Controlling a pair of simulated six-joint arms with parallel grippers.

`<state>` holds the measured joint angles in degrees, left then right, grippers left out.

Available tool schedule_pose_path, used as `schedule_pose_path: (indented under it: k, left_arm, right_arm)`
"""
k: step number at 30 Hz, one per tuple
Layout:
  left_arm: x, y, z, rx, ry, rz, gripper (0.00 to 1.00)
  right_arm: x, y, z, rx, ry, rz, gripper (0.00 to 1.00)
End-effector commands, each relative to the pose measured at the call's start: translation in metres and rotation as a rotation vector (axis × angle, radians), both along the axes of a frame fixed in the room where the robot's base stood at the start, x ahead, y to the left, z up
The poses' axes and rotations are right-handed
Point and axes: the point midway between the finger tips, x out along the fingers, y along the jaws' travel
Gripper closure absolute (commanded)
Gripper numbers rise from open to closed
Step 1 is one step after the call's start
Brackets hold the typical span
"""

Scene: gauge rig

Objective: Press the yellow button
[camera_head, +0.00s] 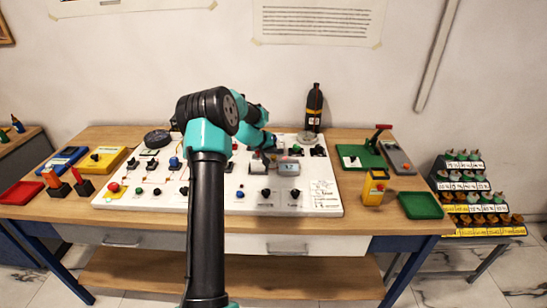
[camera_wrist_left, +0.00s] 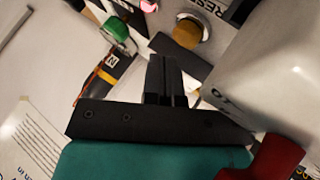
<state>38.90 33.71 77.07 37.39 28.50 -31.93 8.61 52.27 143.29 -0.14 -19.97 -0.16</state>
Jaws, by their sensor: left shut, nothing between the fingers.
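An amber-yellow round button (camera_wrist_left: 187,32) in a pale metal ring shows at the top of the left wrist view, beside partly cut-off lettering. I cannot pick it out clearly in the head view, where my left arm covers part of the white panel (camera_head: 325,201). My left gripper (camera_head: 268,152) is over the back middle of that panel. In the left wrist view its dark fingers (camera_wrist_left: 167,72) are together and empty, pointing toward the button's side of the panel, a little apart from the button in the picture. My right gripper is not in view.
A grey box (camera_wrist_left: 275,75) stands close on the right in the left wrist view. A dark bottle (camera_head: 314,106) stands behind the panel. A yellow box (camera_head: 374,187), green tray (camera_head: 420,206) and green press (camera_head: 360,156) are to the right. Several knobs and switches crowd the panel.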

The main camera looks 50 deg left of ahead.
Motion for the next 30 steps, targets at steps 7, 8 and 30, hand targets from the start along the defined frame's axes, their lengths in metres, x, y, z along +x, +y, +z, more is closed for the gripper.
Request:
schedule_pose_path:
  k: [7,8,30]
  left_arm:
    - [0.000,0.000,-0.008,0.000,0.001,-0.001,1.00]
    - [0.000,0.000,-0.008,0.000,0.001,-0.001,1.00]
    - [0.000,0.000,-0.013,-0.002,0.002,0.000,1.00]
  right_arm:
    - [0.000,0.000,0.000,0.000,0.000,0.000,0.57]
    - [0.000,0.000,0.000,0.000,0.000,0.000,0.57]
    - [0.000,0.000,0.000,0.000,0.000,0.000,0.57]
